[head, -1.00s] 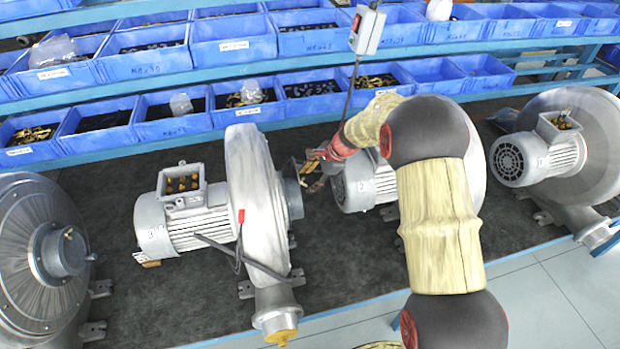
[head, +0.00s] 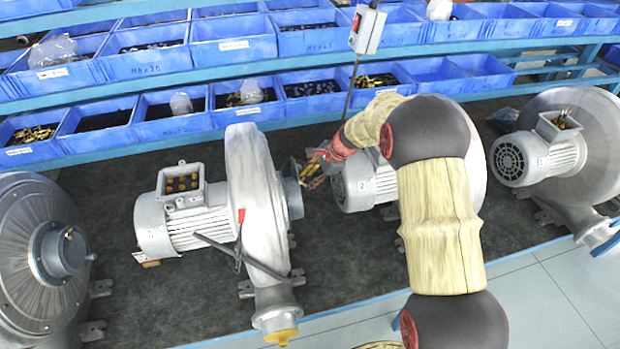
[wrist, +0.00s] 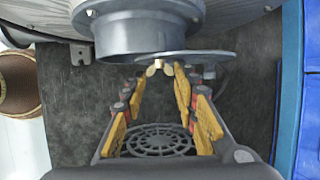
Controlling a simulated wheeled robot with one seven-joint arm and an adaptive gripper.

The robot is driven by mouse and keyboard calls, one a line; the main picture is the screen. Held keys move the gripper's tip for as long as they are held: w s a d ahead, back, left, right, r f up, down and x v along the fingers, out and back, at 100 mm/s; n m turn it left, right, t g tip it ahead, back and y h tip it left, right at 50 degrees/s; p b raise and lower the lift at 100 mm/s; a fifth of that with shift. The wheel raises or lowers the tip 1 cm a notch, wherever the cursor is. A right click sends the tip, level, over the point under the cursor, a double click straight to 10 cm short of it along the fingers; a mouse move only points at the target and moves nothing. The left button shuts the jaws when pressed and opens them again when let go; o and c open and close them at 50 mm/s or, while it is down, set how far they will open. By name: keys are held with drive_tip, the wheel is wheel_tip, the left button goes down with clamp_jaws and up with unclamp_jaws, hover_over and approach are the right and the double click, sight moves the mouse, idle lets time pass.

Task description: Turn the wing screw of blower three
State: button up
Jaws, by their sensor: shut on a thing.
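Blower three (head: 190,220) is the grey machine left of centre in the head view, with a "3" on its motor end and its round outlet facing right. In the wrist view its pipe collar (wrist: 145,35) is at the top, with a thin round plate (wrist: 200,57) just below it. A small brass wing screw (wrist: 158,68) shows at the plate's edge. My gripper (wrist: 160,75) is shut on the wing screw, its yellow-padded fingers on either side. In the head view my gripper (head: 310,172) is beside the outlet; the screw is too small to make out there.
Blower two (head: 358,186) stands close behind my gripper, partly hidden by my arm. Blower one (head: 540,155) is at the right, and another blower (head: 40,260) at the left. Blue parts bins (head: 165,115) line the back. A switch box (head: 367,30) hangs above.

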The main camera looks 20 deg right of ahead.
sight(304, 178)
drive_tip(key=shift+s+f+t+b, duration=0.1)
drive_tip(key=shift+f+t+b, duration=0.3)
drive_tip(key=shift+b, duration=1.85)
drive_tip(key=f+n+t+y+b, duration=0.1)
drive_tip(key=t+b, duration=0.4)
drive_tip(key=b, duration=0.6)
drive_tip(key=f+n+t+y+b, duration=0.1)
drive_tip(key=n+t+y+b, duration=0.2)
drive_tip(key=t+b, duration=0.3)
drive_tip(key=s+f+n+t+y+b, duration=0.1)
drive_tip(key=t+b, duration=0.5)
drive_tip(key=b, duration=1)
drive_tip(key=shift+f+n+y+b, duration=0.25)
drive_tip(key=shift+n+y, duration=0.15)
drive_tip(key=shift+n, duration=0.3)
drive_tip(key=shift+f+n+y+b, duration=0.2)
drive_tip(key=shift+n+y, duration=0.2)
drive_tip(key=shift+n, duration=0.3)
drive_tip(key=shift+w+f+n+t+y, duration=0.15)
drive_tip(key=shift+n+t+y, duration=0.35)
drive_tip(key=shift+n+y, duration=1.1)
drive_tip(key=shift+w+y, duration=0.1)
drive_tip(key=shift+y, duration=0.3)
